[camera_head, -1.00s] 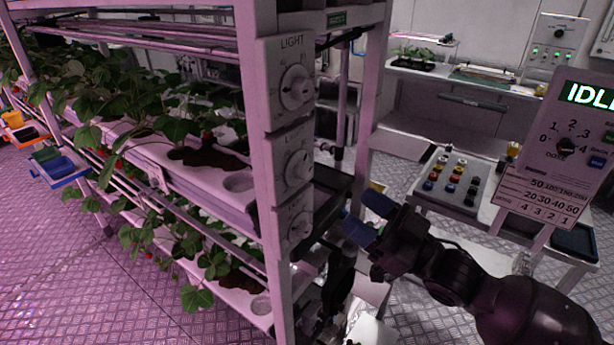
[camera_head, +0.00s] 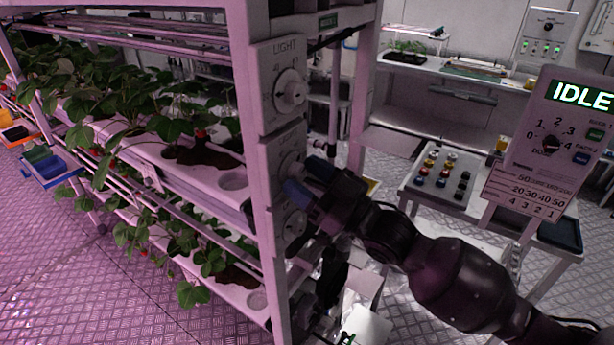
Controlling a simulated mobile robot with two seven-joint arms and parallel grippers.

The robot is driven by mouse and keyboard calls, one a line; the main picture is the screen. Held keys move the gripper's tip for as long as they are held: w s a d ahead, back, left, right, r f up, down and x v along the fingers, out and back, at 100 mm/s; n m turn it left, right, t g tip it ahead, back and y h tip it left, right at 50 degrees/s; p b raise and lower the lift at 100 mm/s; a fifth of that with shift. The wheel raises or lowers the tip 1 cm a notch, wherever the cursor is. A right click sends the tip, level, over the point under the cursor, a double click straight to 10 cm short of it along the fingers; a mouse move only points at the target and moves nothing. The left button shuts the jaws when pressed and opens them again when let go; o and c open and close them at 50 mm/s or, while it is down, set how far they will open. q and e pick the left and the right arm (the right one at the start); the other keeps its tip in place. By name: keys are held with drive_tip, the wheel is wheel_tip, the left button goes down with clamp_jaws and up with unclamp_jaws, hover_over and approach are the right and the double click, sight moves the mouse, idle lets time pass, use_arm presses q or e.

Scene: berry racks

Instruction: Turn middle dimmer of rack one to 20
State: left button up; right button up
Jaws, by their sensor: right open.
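Three white light dimmers are stacked on the end post of the berry rack (camera_head: 253,205). The top dimmer (camera_head: 290,88), under the word LIGHT, is in full view. The middle dimmer (camera_head: 288,160) is partly hidden by my right gripper (camera_head: 303,180). Its setting cannot be read. The bottom dimmer (camera_head: 294,224) shows below the gripper. My right gripper is open, its blue-tipped fingers pointing left at the middle dimmer's plate. The fingers overlap the knob's lower right; whether they touch it I cannot tell. My left gripper is not in view.
Strawberry plants (camera_head: 170,110) fill the rack shelves on the left. A control panel (camera_head: 548,150) reading IDLE stands at right. A table (camera_head: 412,187) holds a tray of coloured knobs or caps (camera_head: 440,171). A white box (camera_head: 365,325) sits below my right arm.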

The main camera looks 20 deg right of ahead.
drive_tip(key=c, duration=0.9)
drive_tip(key=shift+c, duration=0.2)
